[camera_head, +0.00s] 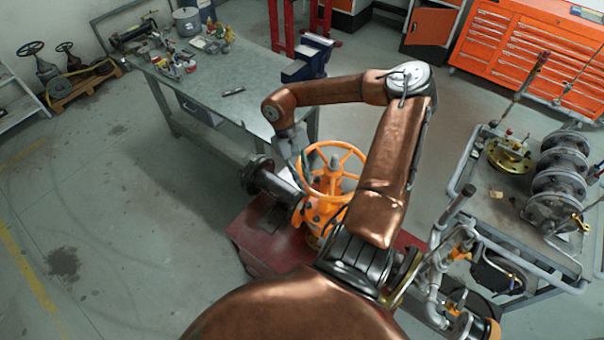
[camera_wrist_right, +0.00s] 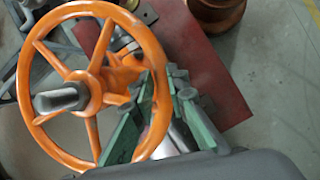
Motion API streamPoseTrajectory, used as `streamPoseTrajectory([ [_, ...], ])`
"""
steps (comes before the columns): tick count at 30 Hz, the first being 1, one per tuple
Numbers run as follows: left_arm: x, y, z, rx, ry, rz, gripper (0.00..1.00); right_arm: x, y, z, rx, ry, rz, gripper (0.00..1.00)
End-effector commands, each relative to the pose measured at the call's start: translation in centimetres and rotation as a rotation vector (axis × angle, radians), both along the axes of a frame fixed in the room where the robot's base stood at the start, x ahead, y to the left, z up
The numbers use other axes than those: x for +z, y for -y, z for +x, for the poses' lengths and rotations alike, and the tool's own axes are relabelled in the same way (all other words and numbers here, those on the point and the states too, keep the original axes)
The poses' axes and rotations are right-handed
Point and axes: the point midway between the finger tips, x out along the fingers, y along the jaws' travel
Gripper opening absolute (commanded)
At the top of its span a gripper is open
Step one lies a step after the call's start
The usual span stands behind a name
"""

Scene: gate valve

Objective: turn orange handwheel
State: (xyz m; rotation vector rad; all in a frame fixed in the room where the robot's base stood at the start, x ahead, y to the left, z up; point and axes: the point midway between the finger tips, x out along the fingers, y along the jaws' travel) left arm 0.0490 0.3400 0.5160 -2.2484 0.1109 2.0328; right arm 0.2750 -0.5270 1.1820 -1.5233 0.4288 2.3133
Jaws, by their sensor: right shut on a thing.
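The orange handwheel (camera_head: 350,152) is a spoked ring on top of an orange gate valve (camera_head: 318,215) with dark pipe flanges. In the right wrist view the handwheel (camera_wrist_right: 57,20) fills the left half, with a grey stem end (camera_wrist_right: 62,98) at its hub. My right gripper (camera_head: 303,168) reaches down to the left side of the rim. In the wrist view the green-padded fingers of my right gripper (camera_wrist_right: 163,100) lie on either side of the rim, shut on it. The far side of the valve body is partly hidden by my arm. My left gripper is not in view.
The valve stands on a dark red base (camera_head: 250,238). A grey workbench (camera_head: 240,65) with a blue vise (camera_head: 308,60) is behind it. A metal cart (camera_head: 500,225) with flanges and pipes stands at the right.

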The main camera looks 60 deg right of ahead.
Motion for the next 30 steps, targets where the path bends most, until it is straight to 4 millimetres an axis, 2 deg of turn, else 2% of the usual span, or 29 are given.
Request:
streamPoseTrajectory([
  [14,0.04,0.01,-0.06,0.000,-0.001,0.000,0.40,-0.16,-0.16,-0.28,0.014,-0.004,0.002,0.00],
  [15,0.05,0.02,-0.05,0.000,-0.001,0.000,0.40,-0.17,-0.16,-0.29,0.014,-0.004,0.002,0.16],
  [21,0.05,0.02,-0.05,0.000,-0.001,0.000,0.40,-0.11,-0.13,-0.23,0.013,-0.003,0.002,0.30],
  [30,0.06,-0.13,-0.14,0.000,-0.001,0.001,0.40,0.00,-0.09,-0.14,0.013,-0.002,0.001,0.32],
])
